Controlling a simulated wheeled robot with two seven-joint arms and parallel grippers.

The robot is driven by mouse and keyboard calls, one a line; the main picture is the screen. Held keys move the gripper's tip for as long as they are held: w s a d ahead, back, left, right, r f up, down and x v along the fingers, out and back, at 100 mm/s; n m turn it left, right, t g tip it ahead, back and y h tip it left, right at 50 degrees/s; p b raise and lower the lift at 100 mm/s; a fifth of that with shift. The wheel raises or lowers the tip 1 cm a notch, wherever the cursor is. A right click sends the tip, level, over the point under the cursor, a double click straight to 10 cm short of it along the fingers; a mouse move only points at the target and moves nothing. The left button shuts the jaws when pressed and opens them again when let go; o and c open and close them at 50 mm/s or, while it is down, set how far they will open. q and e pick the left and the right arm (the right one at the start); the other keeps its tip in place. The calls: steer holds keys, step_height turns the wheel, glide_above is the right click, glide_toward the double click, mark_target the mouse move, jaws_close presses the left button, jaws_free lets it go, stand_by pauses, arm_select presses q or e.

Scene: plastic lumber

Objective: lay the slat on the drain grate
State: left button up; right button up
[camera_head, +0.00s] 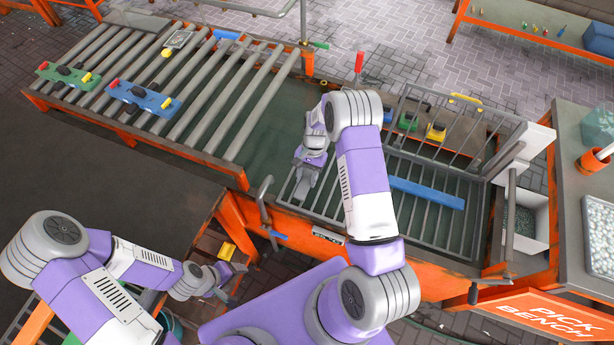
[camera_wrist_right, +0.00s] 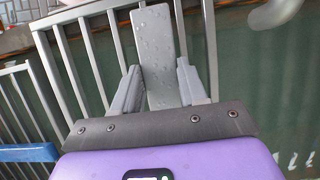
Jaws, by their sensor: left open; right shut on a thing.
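My right gripper (camera_head: 303,178) is shut on a grey slat dotted with water drops. The slat (camera_wrist_right: 158,55) stands out between the fingers in the right wrist view, and the gripper (camera_wrist_right: 165,85) covers its near end. In the head view the slat is hard to tell from the grey fingers. The drain grate (camera_head: 430,224) has grey bars, and the right gripper is over its left end. A blue slat (camera_head: 427,193) lies across the bars; its end (camera_wrist_right: 28,153) shows at the wrist view's left. My left gripper (camera_head: 238,268) is open, low at the front left.
A roller conveyor (camera_head: 238,118) carries a green part (camera_head: 68,77) and a blue part (camera_head: 144,98). A raised rack (camera_head: 440,122) stands behind the grate. A yellow block (camera_head: 227,250) is near my left gripper.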

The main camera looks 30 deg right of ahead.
steer(key=shift+f+b, duration=0.35)
steer(key=shift+f, duration=0.1)
steer(key=o, duration=1.3)
steer(key=shift+p+v, duration=0.65)
steer(key=shift+v, duration=3.15)
